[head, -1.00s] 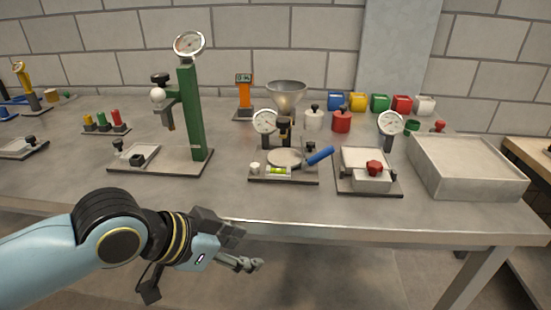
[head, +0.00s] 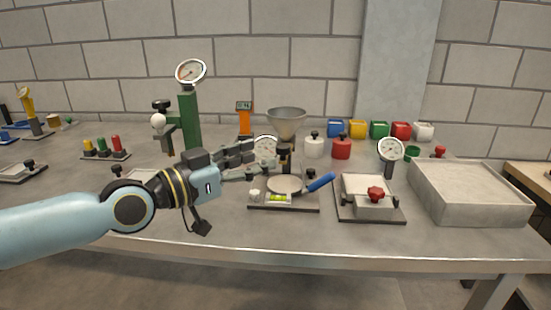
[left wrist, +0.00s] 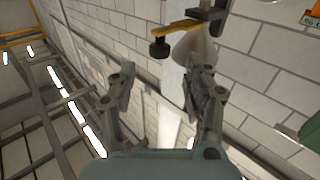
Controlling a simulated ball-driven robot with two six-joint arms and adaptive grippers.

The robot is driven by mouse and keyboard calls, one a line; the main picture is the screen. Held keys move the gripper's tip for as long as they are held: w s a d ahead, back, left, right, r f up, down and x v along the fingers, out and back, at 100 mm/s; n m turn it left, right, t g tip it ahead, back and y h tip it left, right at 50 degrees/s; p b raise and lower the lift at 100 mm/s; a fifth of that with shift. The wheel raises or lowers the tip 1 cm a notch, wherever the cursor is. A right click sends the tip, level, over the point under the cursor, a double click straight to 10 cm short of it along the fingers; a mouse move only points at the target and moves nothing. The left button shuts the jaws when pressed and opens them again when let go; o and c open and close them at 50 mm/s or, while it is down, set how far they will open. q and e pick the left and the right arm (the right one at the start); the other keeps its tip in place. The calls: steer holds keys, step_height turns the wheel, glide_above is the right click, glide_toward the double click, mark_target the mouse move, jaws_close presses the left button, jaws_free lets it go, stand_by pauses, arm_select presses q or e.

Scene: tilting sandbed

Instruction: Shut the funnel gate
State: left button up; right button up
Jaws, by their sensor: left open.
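The grey metal funnel (head: 286,116) stands above a base plate with a round pan (head: 285,184), a blue handle and a green level. In the left wrist view, the funnel's cone (left wrist: 193,50) shows with a yellow gate bar (left wrist: 182,27) across it, ending in a black knob (left wrist: 159,47). My left gripper (head: 262,160) is open and empty, just left of the funnel stand, partly covering the dial there. In the wrist view the knob is beyond its open fingers (left wrist: 165,77), apart from them. How far the gate is open cannot be told.
A green post with a dial (head: 190,110) stands behind my left arm. To the right are a shear box with a red knob (head: 375,194), a dial gauge (head: 390,150) and a grey tray (head: 470,195). Coloured cups line the back. The front table strip is clear.

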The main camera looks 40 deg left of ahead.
mark_target(277, 151)
arm_select(q)
steer(key=b+x, duration=0.1)
steer(key=x, duration=0.4)
steer(key=shift+w+d, duration=0.1)
steer(key=shift+w, duration=0.05)
jaws_close()
